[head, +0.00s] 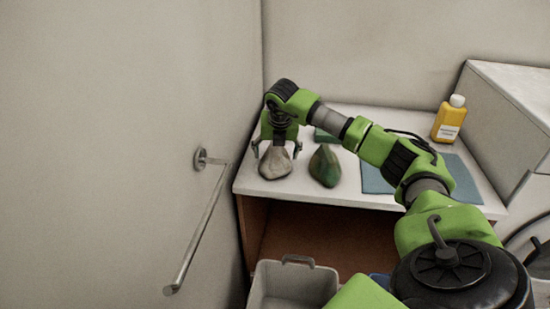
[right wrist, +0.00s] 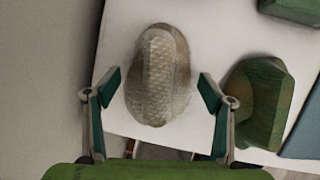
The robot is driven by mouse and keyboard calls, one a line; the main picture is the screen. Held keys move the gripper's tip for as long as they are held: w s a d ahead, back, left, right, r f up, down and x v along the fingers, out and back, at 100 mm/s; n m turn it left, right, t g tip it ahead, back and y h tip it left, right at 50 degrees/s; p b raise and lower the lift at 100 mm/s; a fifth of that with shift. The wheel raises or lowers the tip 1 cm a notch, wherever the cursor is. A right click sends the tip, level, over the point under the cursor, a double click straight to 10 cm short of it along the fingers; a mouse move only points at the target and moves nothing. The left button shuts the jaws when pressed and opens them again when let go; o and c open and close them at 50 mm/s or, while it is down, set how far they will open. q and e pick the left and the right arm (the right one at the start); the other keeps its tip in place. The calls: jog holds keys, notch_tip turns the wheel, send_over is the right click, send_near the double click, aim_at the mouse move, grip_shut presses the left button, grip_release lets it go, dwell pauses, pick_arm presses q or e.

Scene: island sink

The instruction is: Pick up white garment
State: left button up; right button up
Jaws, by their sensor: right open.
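The white garment (head: 275,163) is a crumpled, greyish-white bundle at the left end of the white counter in the head view. In the right wrist view the garment (right wrist: 157,75) lies ahead of and between the open fingers. My right gripper (head: 276,147) is above the garment, pointing down, with one finger to each side. In the right wrist view my right gripper (right wrist: 155,90) is open and its fingers stand apart from the cloth. I cannot tell how high it is above it. My left gripper is not in view.
A green bundle (head: 325,166) lies close to the right of the garment. A blue cloth (head: 378,184) and a yellow bottle (head: 449,120) are further right on the counter (head: 300,190). A wall bar (head: 205,225) is at left; a grey basket (head: 292,286) stands below.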

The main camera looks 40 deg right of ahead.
jog(key=shift+r, duration=0.1)
jog(key=c, duration=1.3)
